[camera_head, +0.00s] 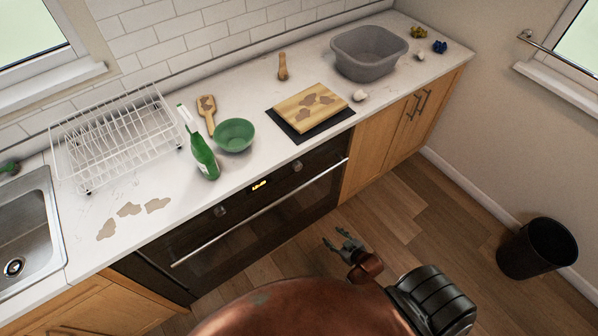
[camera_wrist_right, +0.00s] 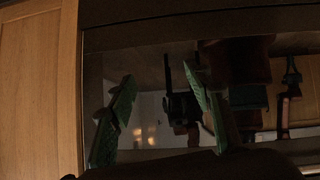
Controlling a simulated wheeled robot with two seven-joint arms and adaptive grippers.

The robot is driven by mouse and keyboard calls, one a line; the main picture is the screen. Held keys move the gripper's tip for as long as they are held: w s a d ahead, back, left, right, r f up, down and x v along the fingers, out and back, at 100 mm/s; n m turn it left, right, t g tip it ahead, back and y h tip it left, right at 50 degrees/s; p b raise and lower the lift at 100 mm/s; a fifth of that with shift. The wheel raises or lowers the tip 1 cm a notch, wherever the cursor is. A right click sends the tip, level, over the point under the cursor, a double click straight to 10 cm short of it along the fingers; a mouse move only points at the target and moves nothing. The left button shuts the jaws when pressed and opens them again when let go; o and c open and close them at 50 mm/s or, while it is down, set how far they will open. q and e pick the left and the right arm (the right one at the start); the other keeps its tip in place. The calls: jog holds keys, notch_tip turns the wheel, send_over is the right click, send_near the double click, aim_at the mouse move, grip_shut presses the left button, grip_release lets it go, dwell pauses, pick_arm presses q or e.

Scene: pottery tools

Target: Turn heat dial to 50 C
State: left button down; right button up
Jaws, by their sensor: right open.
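The dark built-in oven (camera_head: 262,232) sits under the counter. Its control strip has one round dial (camera_head: 220,211) on the left, another dial (camera_head: 297,166) on the right, and a small lit orange display (camera_head: 259,184) between them. Markings are too small to read, and I cannot tell which dial sets heat. My right gripper (camera_head: 343,238) is open and empty, in front of the oven's right side, apart from the dials. In the right wrist view its green fingers (camera_wrist_right: 158,72) are spread before the dark glass oven door (camera_wrist_right: 150,60), which reflects my body. My left gripper is not in view.
A long metal handle (camera_head: 262,212) runs across the oven door. Wooden cabinet doors (camera_head: 385,145) stand right of the oven. A green bottle (camera_head: 203,158), green bowl (camera_head: 234,136) and cutting board (camera_head: 310,107) are on the counter above. A black bin (camera_head: 537,249) stands right; the floor between is clear.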

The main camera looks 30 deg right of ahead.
jog(key=w+r+n+t+y, duration=0.1)
jog(key=w+r+t, duration=0.1)
jog(key=w+r, duration=0.45)
jog(key=w+r+t, duration=0.2)
jog(key=w+r, duration=0.1)
jog(key=r, duration=0.6)
jog(key=n+t+y, duration=0.1)
jog(key=t+y, duration=0.1)
jog(key=t, duration=0.1)
send_near(299, 168)
jog(key=w, duration=0.2)
jog(key=w+b, duration=0.1)
jog(key=w, duration=0.2)
jog(key=w+a, duration=0.1)
jog(key=w, duration=0.1)
jog(key=shift+w+a+r, duration=0.1)
jog(key=shift+w, duration=0.2)
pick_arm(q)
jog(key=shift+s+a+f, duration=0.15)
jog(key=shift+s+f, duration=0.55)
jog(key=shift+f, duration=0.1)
pick_arm(e)
jog(key=shift+w, duration=0.3)
jog(key=shift+c, duration=0.2)
jog(key=c, duration=1.1)
